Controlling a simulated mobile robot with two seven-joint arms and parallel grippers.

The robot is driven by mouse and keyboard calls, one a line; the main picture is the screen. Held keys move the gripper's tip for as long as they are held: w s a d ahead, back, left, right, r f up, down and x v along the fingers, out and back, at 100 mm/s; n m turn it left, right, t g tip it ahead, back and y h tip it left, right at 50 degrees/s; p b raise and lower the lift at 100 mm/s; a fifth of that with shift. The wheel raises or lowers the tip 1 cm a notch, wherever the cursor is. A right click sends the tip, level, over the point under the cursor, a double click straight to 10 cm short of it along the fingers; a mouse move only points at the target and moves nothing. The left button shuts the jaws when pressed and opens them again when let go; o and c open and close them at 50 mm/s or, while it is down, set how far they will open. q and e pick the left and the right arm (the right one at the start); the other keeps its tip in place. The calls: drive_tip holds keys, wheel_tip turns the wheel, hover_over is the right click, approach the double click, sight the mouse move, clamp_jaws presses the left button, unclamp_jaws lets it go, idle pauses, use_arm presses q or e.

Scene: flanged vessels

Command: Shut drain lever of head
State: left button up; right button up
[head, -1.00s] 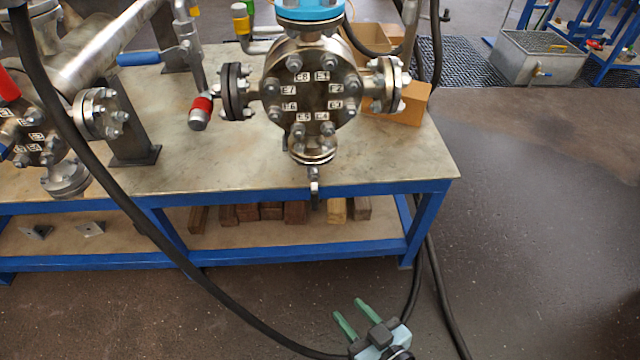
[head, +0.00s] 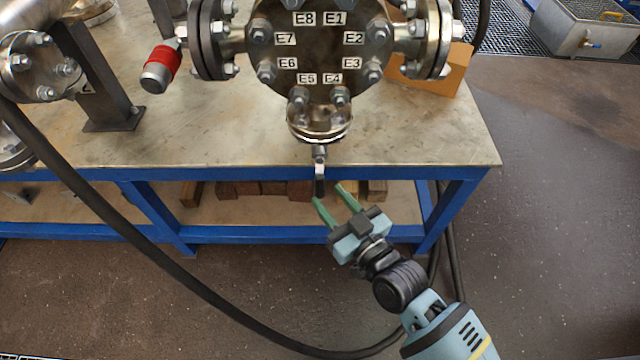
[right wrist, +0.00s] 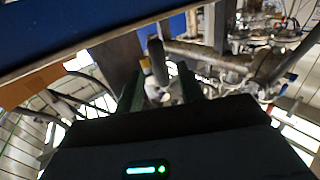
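The head (head: 320,45) is a round metal flange face with bolts and labels E1 to E8, above the bench. Its drain (head: 319,122) is a small bolted flange at the bottom. A short drain lever (head: 320,183) with a dark grip hangs down from it, in front of the bench's front edge. My right gripper (head: 328,192) has its green fingers open and raised close to the lever's lower end. In the right wrist view, a dark grip that looks like the lever (right wrist: 157,62) stands between the two fingers; contact cannot be told. My left gripper is out of view.
The bench's blue front rail (head: 240,174) runs just behind the lever. Wooden blocks (head: 260,188) lie on the lower shelf. A black hose (head: 130,232) crosses in front of the bench at left.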

sight(323, 190)
drive_tip(key=shift+b+x, duration=0.35)
drive_tip(key=shift+x, duration=2.05)
drive_tip(key=shift+d, duration=0.1)
clamp_jaws()
